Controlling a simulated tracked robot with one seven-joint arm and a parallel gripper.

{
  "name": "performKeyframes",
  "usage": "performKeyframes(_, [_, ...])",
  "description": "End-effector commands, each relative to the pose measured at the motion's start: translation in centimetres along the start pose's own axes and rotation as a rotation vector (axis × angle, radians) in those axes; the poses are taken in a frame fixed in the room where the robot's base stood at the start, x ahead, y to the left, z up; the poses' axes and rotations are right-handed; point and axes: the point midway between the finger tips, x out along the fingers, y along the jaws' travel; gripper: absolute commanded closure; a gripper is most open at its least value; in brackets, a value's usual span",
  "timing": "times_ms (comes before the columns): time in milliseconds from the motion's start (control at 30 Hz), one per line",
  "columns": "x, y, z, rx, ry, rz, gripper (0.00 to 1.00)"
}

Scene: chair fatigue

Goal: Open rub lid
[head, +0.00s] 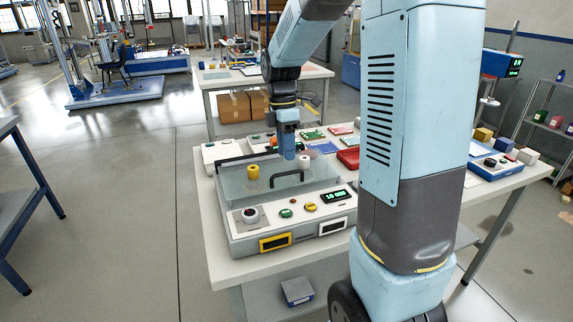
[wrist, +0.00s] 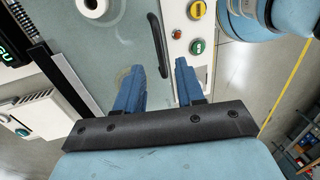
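The rub tester's lid is a clear grey-green panel (head: 232,182) lying flat over the machine; it also fills much of the wrist view (wrist: 100,55). A dark bar handle (head: 287,176) stands on the lid and shows in the wrist view (wrist: 156,40). My gripper (head: 289,156) points down above the lid, close to the handle. In the wrist view its two blue fingers (wrist: 160,66) are apart, with the handle's near end in the gap between the tips. Whether they touch the handle I cannot tell.
A yellow cap (head: 253,170) and a white cap (head: 303,160) stand at the lid. The front panel has a round knob (head: 249,214), buttons and a green display (head: 335,197). A red tray (head: 348,158) and cards lie behind.

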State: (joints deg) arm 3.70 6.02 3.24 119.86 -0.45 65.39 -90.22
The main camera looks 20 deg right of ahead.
Motion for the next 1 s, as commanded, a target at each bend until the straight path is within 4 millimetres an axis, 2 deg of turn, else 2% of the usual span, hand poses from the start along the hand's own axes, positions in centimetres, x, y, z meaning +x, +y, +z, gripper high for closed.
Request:
performKeyframes(100, [2.0, -0.1, 0.0, 0.000, 0.000, -0.003, 0.62])
performKeyframes(300, [4.1, 0.0, 0.0, 0.001, 0.000, -0.002, 0.62])
performKeyframes(733, [4.8, 0.0, 0.0, 0.001, 0.000, 0.000, 0.62])
performKeyframes(1000, [4.8, 0.0, 0.0, 0.001, 0.000, 0.000, 0.88])
